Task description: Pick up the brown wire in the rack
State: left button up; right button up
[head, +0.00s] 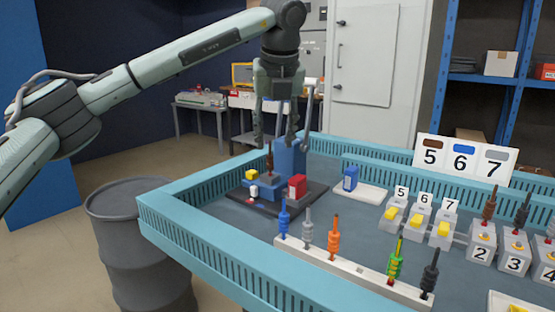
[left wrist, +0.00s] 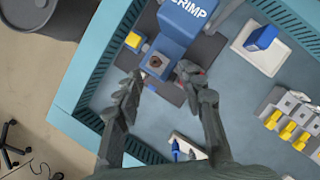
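A brown wire (head: 269,158) stands upright in the blue crimp machine (head: 291,158), not in the white rack. In the left wrist view, a brown round end (left wrist: 154,61) shows in the blue block below the CRIMP lettering. My left gripper (head: 275,138) points down above the machine, fingers spread around the wire's position, apparently not touching it. The left wrist view shows its open fingers (left wrist: 163,77) with nothing held. The white rack (head: 340,268) holds blue, grey, orange, green and black wires. A second brown wire (head: 489,208) stands in a socket box at the right. My right gripper is out of view.
The turquoise table rim (head: 190,240) surrounds the work area. Socket boxes (head: 515,258) with wires stand at the right, near boxes with yellow parts (head: 415,222). A blue block (head: 350,178) sits on a white plate. A dark barrel (head: 125,230) stands outside the table.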

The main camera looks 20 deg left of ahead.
aim_at(270, 155)
pick_arm(q)
jog(key=x, duration=0.5)
jog(key=shift+a+f+p, duration=0.35)
jog(key=shift+a, duration=0.1)
jog(key=shift+w+f, duration=0.2)
jog(key=shift+f, duration=0.25)
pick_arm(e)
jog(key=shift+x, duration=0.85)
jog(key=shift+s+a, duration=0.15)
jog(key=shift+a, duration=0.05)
pick_arm(q)
grip_shut()
